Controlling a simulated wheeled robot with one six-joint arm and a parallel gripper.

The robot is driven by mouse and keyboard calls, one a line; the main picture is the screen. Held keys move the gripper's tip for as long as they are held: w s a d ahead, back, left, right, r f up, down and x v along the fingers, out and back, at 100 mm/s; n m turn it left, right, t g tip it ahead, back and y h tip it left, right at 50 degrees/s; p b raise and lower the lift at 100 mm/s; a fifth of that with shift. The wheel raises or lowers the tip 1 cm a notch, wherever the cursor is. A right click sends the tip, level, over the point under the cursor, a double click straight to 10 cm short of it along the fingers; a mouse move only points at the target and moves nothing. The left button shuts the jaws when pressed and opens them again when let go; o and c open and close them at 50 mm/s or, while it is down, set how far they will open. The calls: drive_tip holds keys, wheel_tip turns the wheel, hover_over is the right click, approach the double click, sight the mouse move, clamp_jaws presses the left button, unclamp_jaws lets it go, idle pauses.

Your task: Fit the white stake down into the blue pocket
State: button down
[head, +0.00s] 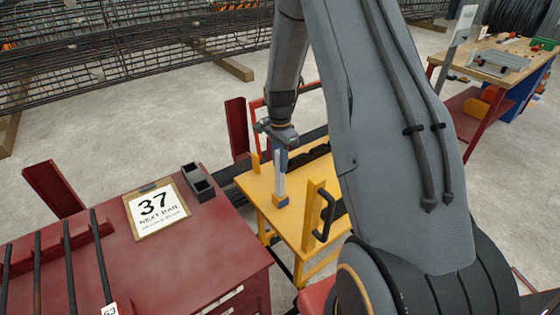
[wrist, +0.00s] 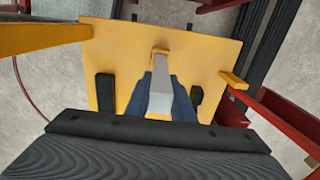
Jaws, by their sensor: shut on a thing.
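The white stake (head: 280,178) hangs upright below my gripper (head: 281,154), which is shut on its upper part. In the head view its lower end meets the small blue pocket (head: 281,201) on the yellow table (head: 258,187). I cannot tell whether the tip is inside the pocket or just above or in front of it. In the wrist view the white stake (wrist: 161,88) runs down the middle between blue-grey pieces, over the yellow table (wrist: 215,58). The stake's far end and the pocket's opening are not clear there.
A yellow post (head: 312,208) with a black handle (head: 325,215) stands right of the pocket. A red bench (head: 110,262) with a "37" sign (head: 156,210) and dark bars lies left. A wooden workbench (head: 497,60) stands at the far right. Open floor lies behind.

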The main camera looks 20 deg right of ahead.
drive_tip(key=shift+f+b, duration=1.25)
drive_tip(key=shift+f, duration=1.4)
drive_tip(key=c, duration=1.4)
unclamp_jaws()
drive_tip(key=shift+c, duration=0.2)
wheel_tip(320, 180, up, 8)
drive_tip(key=b, duration=0.1)
drive_tip(key=shift+b, duration=0.35)
drive_tip(key=shift+f, duration=0.1)
